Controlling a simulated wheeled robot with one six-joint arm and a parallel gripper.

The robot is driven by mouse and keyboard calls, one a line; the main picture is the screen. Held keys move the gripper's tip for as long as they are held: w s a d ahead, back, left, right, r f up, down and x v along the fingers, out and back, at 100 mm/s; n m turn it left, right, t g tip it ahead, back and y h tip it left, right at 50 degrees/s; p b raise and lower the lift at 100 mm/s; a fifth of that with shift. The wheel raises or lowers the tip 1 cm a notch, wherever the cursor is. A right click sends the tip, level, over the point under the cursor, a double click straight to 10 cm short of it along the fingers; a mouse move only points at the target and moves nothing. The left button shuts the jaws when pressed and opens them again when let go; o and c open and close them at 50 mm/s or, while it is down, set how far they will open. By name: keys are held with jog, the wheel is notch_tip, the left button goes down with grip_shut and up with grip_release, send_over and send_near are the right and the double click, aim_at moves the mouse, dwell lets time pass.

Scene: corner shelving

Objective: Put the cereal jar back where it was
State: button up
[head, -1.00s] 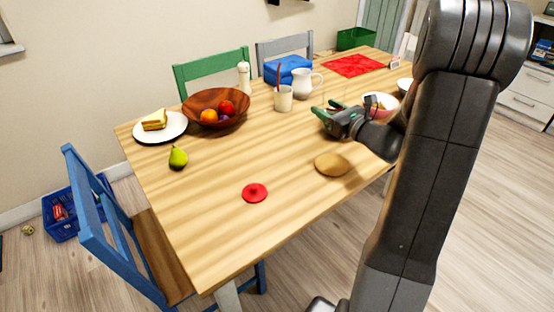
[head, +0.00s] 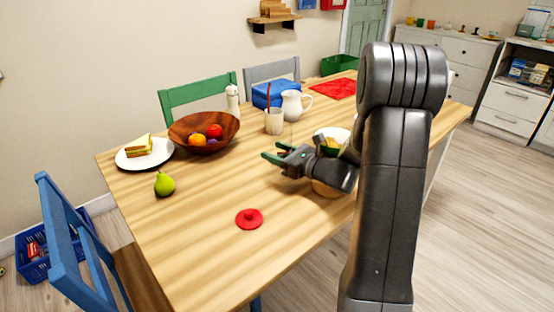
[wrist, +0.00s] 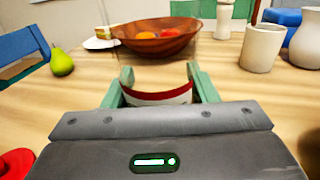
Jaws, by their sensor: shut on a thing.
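My gripper (head: 272,152) is over the middle of the table (head: 205,225), behind the red lid and to its right in the head view. In the wrist view its green fingers (wrist: 160,78) are shut on a see-through jar (wrist: 158,96). A curved red and white band shows low between the fingers, and faint upright edges rise above it. The jar is barely visible in the head view, and I cannot tell if its base touches the table. A red round lid with a knob (head: 249,219) lies flat near the front edge.
A fruit bowl (head: 180,138), a green pear (head: 164,183) and a sandwich plate (head: 130,161) stand at left. A cup (head: 274,122) and white jug (head: 296,105) stand behind my gripper. A round wooden disc (head: 325,190) lies below my wrist. The front left table is clear.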

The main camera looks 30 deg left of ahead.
jog(key=shift+f, duration=0.8)
jog(key=shift+f, duration=0.1)
jog(key=o, duration=1.2)
jog(key=shift+o, duration=0.2)
jog(key=shift+d, duration=0.15)
jog(key=d, duration=1.1)
jog(key=shift+s+d+p, duration=0.35)
